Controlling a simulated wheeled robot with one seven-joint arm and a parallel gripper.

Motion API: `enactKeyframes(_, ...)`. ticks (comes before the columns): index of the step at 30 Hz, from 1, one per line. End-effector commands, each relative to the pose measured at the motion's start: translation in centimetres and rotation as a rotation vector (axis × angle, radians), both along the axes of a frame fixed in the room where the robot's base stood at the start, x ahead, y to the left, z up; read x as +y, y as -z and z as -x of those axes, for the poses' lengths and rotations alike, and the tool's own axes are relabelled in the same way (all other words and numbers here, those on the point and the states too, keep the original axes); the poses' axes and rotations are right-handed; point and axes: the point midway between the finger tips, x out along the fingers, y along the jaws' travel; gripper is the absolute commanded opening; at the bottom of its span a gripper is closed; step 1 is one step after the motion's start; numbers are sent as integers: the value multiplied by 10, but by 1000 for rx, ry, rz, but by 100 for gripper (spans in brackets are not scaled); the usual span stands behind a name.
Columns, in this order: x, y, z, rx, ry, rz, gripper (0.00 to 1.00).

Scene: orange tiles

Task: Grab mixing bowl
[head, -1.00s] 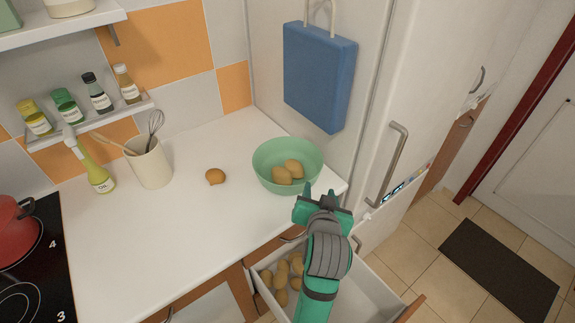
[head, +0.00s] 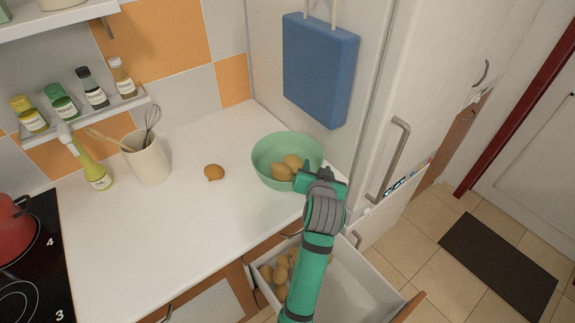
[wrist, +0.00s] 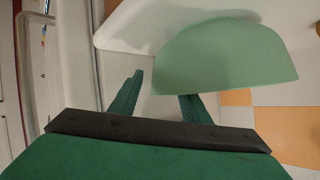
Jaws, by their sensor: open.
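The light green mixing bowl (head: 262,172) stands upright on the white counter near its right end, with several round tan-brown items (head: 287,167) in it. My gripper (head: 318,174) is open at the bowl's right front rim. In the wrist view, my gripper (wrist: 164,92) has its left finger clear of the bowl (wrist: 225,60) on the left side. The tip of its right finger is hidden behind the bowl wall. I cannot tell whether the fingers touch the bowl.
A brown onion-like item (head: 214,172) lies left of the bowl. A utensil crock (head: 148,161) and oil bottle (head: 95,173) stand further left. An open drawer (head: 355,290) with several potato-like items is below my arm. The fridge handle (head: 390,160) sticks out at right.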

Motion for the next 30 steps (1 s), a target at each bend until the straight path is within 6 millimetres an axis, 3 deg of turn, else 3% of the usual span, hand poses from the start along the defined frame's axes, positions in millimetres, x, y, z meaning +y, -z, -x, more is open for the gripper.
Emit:
enactKeyframes(6, -2, 13, -26, 1, 0, -1, 43)
enactKeyframes(16, -3, 16, -32, 0, 0, 0, 43)
enactKeyframes(22, -3, 17, -32, 1, 1, 0, 0)
enactKeyframes(30, -3, 16, -32, -1, 0, 0, 0)
